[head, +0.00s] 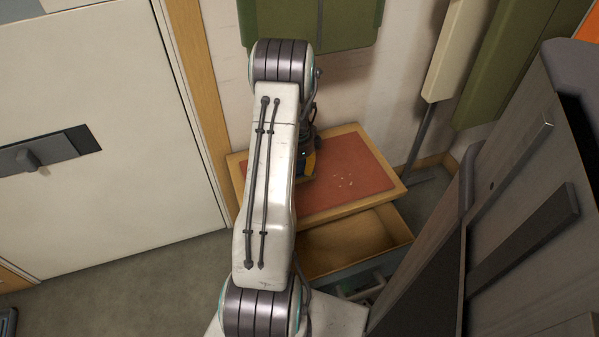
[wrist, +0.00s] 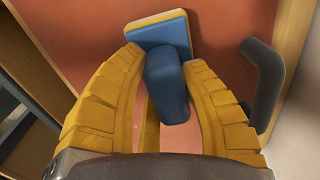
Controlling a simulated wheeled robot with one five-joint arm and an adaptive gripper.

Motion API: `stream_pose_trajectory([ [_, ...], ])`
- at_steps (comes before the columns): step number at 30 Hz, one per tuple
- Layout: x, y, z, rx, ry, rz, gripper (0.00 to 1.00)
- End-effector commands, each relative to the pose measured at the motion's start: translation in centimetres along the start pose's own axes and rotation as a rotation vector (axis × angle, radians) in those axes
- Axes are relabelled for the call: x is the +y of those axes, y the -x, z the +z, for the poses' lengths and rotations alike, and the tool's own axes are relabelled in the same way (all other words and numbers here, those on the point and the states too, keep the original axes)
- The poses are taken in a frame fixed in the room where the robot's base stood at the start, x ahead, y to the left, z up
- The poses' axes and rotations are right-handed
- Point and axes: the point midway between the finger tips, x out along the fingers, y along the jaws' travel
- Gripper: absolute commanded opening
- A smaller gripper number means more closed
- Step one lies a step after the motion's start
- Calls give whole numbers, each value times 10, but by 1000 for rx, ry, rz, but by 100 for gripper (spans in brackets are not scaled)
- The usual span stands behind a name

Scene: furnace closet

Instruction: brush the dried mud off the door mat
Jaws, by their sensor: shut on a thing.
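The reddish mat (head: 350,160) lies on a wooden-edged top and also fills much of the wrist view (wrist: 225,20). A small cluster of pale flecks (head: 345,182), seemingly the dried mud, lies right of its middle. My gripper (wrist: 163,62), with yellow fingers, is shut on a blue brush-like thing (wrist: 172,92) with a flat blue head and a pale and yellow edge. In the head view my gripper (head: 309,162) is over the mat's left part, mostly hidden by my arm. I cannot tell whether the brush touches the mat.
An open wooden drawer (head: 372,240) juts out below the top. A dark grey bent bar (wrist: 264,85) stands right of my gripper in the wrist view. A white door (head: 90,120) is at left, green panels (head: 335,25) hang behind, and a grey cabinet (head: 520,190) crowds the right.

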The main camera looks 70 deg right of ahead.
Motion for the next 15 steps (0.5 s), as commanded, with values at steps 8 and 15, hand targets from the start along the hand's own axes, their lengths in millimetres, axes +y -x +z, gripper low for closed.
stream_pose_trajectory([
  [8, -10, 1, 0, 0, 0, 0, 8],
  [15, -10, 1, 0, 0, 0, 0, 8],
])
